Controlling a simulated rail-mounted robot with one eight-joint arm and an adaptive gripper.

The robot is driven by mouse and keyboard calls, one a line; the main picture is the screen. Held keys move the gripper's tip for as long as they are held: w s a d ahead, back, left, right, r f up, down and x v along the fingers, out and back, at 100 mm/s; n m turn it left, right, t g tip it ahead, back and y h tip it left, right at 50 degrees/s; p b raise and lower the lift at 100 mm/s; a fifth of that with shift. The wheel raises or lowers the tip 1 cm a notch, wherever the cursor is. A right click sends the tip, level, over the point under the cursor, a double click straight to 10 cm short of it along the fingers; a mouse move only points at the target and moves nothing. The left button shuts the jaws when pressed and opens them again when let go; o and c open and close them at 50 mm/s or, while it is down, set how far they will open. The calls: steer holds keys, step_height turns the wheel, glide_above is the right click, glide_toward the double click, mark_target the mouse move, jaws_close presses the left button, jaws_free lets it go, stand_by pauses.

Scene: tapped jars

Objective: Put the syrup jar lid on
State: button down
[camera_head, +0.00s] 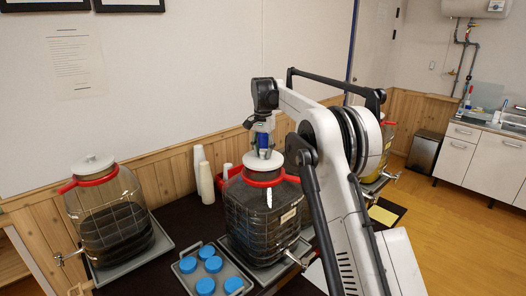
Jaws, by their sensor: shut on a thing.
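A large glass jar (262,222) with a red collar, dark contents and a small label stands in the middle of the table. A white lid (257,161) is at its mouth, level as far as I can see. My gripper (263,148) points straight down over this jar and is shut on the lid's top. I cannot tell whether the lid is seated or slightly above the rim. My arm comes in from the right and covers the space right of the jar. No readable label shows which jar holds syrup.
A similar jar (108,215) with a white lid stands at left on a grey tray. A third jar (386,145) is partly hidden behind my arm. A tray of blue-topped cups (211,264) sits in front. White cup stacks (205,178) stand behind, near the wall.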

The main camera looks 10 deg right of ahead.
steer(key=shift+f+b, duration=0.6)
steer(key=shift+f, duration=0.35)
stand_by(0.6)
steer(key=c, duration=1.3)
jaws_free()
steer(key=shift+c, duration=0.2)
steer(key=shift+r, duration=0.15)
step_height(320, 180, up, 12)
